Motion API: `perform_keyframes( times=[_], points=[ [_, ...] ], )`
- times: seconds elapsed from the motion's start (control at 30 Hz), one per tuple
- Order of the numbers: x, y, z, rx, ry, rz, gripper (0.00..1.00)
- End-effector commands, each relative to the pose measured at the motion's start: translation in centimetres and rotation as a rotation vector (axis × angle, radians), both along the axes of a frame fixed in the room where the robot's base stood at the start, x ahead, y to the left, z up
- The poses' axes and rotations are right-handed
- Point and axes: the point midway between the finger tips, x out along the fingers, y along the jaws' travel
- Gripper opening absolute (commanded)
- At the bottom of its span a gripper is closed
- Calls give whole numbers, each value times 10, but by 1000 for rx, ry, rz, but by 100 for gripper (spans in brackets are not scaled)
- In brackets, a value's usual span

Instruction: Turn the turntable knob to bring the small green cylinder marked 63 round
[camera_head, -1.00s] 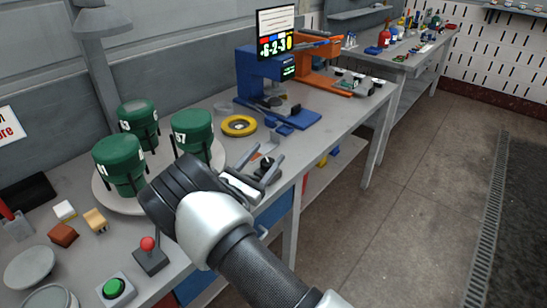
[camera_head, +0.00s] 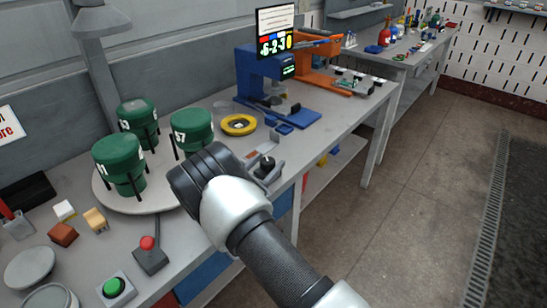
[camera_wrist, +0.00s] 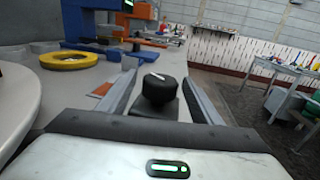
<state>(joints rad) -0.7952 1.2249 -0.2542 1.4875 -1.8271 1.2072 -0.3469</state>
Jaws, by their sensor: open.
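Three green cylinders stand on the pale round turntable (camera_head: 107,191) in the head view. The back one (camera_head: 138,113) has a label partly hidden by its black holder; its last digit looks like 3. The right one (camera_head: 191,127) ends in 7, and the front one (camera_head: 119,155) seems to end in 1. The black knob (camera_head: 266,165) with a white pointer line is on the bench, right of the turntable. In the wrist view, the knob (camera_wrist: 158,90) lies between the spread fingers of my open gripper (camera_wrist: 160,68). I cannot tell whether they touch it.
A red-topped joystick (camera_head: 148,244) and a green button (camera_head: 114,287) sit at the front left. A yellow ring (camera_head: 238,125) and a blue machine (camera_head: 262,85) stand farther back. The bench edge runs close to my arm.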

Motion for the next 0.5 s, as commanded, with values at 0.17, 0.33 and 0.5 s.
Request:
perform_keyframes(
  times=[0.17,0.33,0.5],
  points=[
    [25,-14,0,0,-1,-2,59],
    [35,-19,0,0,0,-1,59],
    [37,-20,0,0,0,0,59]
  ],
)
